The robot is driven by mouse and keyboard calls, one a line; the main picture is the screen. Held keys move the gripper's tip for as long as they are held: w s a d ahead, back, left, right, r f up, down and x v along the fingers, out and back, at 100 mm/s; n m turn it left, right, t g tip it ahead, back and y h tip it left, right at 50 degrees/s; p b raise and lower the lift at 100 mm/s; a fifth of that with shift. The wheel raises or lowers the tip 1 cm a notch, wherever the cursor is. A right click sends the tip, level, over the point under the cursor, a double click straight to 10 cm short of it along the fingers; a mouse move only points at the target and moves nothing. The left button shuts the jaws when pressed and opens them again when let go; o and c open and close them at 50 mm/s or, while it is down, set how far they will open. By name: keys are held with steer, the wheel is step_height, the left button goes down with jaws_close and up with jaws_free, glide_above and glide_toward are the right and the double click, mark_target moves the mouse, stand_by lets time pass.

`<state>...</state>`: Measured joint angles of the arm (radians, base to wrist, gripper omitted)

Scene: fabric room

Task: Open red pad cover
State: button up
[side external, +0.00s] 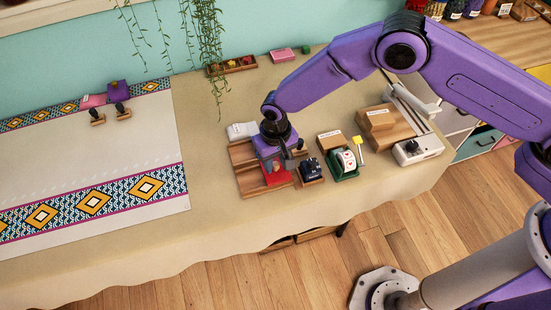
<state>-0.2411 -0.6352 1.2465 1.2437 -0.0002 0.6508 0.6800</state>
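My gripper (275,165) points down over a wooden tray (241,152) near the middle of the table. A small red pad (279,178) lies at the tray's right side, directly below and between my fingers. The gripper overlaps the pad in this view, so its cover and any hinge are hard to make out. I cannot tell whether the cover is open or shut. I cannot tell whether the fingers touch it or grip anything.
Close on the right stand a dark blue block-like item (311,170) and a green tray (347,170) with a white item. A white booklet (242,130) lies behind the tray. Patterned fabric (90,160) covers the left. Wooden boxes (382,127) stand at right.

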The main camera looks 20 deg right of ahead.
jaws_close()
steer(key=shift+a, duration=3.35)
steer(key=shift+o, duration=1.8)
jaws_free()
step_height(320, 180, up, 18)
steer(key=shift+f, duration=0.25)
